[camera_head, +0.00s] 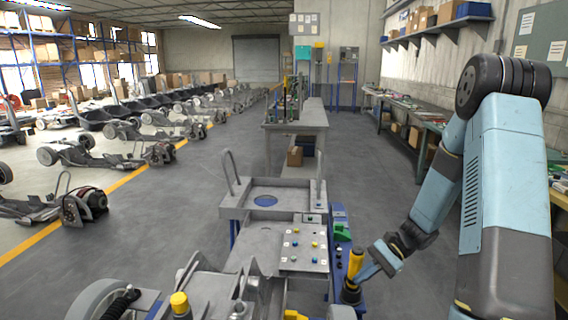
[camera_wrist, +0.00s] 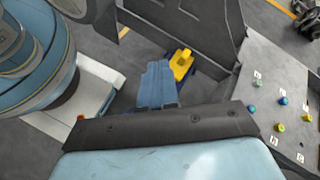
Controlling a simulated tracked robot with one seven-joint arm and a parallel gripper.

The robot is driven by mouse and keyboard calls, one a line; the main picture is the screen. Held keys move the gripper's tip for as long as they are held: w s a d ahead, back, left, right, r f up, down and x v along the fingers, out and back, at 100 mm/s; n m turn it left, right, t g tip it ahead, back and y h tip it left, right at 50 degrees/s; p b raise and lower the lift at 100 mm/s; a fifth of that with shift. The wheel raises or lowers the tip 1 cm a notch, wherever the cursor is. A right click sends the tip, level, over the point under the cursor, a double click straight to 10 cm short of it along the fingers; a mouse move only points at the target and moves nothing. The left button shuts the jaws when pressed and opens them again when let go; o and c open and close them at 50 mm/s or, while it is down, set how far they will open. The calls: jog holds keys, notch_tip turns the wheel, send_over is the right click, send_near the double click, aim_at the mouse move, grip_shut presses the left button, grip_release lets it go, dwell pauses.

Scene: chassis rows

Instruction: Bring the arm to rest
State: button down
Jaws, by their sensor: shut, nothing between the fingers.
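My gripper (camera_head: 366,273) is at the end of my light-blue arm, low at the right of centre in the head view. Its blue fingers point down and left, close to a yellow-handled tool (camera_head: 355,263); I cannot tell whether they touch it. In the wrist view the fingers (camera_wrist: 158,72) are together with nothing between them.
A grey panel (camera_head: 302,262) with coloured knobs is left of my gripper; a grey tray (camera_head: 238,205) is behind it. A workbench (camera_head: 312,118) stands farther back, and chassis (camera_head: 85,152) line the left. Open floor (camera_head: 175,220) lies between. Shelves and benches line the right wall.

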jog(key=s+r+n+t+h, duration=0.3)
jog(key=s+r, duration=0.3)
jog(key=r, duration=0.4)
jog(key=s+d+r+n+t+h, duration=0.1)
jog(key=s+r+n+t+h, duration=0.2)
jog(key=s+r, duration=0.3)
jog(key=s+r+n+t+h, duration=0.3)
jog(key=s+r+h, duration=0.2)
jog(key=r, duration=0.9)
jog(key=shift+s+d+r+n, duration=0.3)
jog(key=shift+s+r+n, duration=0.1)
jog(key=shift+s, duration=0.55)
